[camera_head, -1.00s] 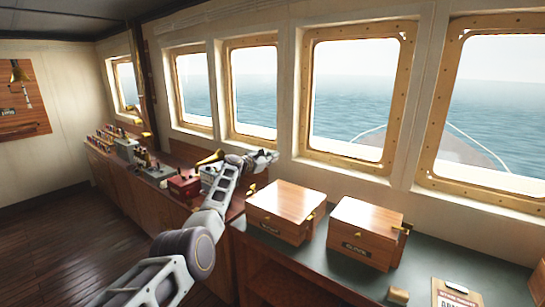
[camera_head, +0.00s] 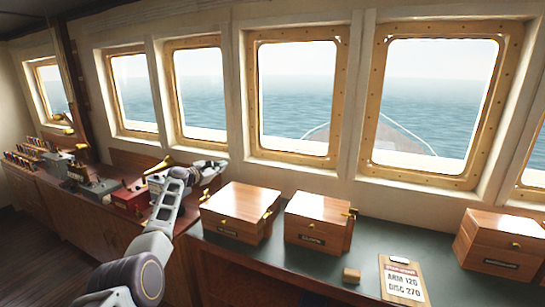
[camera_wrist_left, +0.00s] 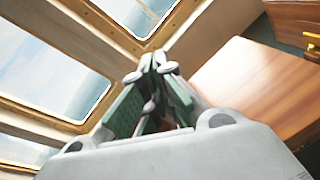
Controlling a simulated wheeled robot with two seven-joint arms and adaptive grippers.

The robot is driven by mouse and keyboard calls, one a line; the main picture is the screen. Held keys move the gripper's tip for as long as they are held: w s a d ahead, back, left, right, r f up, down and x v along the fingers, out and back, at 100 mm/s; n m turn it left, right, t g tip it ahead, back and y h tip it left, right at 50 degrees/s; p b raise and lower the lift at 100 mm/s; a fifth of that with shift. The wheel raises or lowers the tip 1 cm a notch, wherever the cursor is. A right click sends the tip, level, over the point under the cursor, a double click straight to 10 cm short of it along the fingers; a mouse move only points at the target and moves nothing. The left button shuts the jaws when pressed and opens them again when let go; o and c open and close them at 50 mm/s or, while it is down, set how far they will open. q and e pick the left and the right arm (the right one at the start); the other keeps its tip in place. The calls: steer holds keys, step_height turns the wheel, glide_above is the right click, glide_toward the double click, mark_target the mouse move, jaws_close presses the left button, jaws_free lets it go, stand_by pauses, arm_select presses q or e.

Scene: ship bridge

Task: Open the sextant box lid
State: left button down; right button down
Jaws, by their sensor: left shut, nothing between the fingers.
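Three closed wooden boxes with brass fittings stand on the green counter: a left box (camera_head: 238,203), a middle box (camera_head: 318,208) and a right box (camera_head: 495,230). Their small labels are too small to read, so I cannot tell which is the sextant box. All lids look down. My left gripper (camera_head: 212,165) is beyond the left box's far left corner, near the window wall. In the left wrist view its green-padded fingers (camera_wrist_left: 155,72) are together and empty, with a wooden lid (camera_wrist_left: 255,85) to their right, apart from them. My right gripper is out of view.
Bare counter lies between the middle and right boxes. Red and grey instruments (camera_head: 128,197) stand on the left cabinet. Windows rise close behind the boxes.

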arm_select(q)
steer(key=s+f+m+g+y, duration=0.55)
steer(key=s+f+m, duration=0.95)
steer(key=s+f, duration=1.35)
steer(key=s+d+f+m+g, duration=0.2)
steer(key=s+f+m, duration=0.1)
steer(key=s, duration=0.5)
steer(key=s+d+f+m+g, duration=0.1)
steer(key=s+f+m+g, duration=0.15)
steer(key=s, duration=0.55)
steer(key=s+d+r+m+g+y, duration=0.1)
steer(key=s+r+m, duration=0.15)
steer(key=s, duration=0.65)
steer(key=s+d+r+m+y, duration=0.15)
steer(key=s+m, duration=0.25)
steer(key=s, duration=0.6)
step_height(320, 180, down, 33)
steer(key=s+g, duration=0.1)
steer(key=s, duration=0.1)
steer(key=s+a+f, duration=0.2)
steer(key=s+f, duration=0.8)
steer(key=s, duration=0.1)
steer(key=s+a+f+g+b, duration=0.1)
steer(key=s+a+f, duration=0.1)
steer(key=s+f, duration=0.9)
steer(key=shift+s+g+h, duration=0.3)
steer(key=shift+s, duration=0.05)
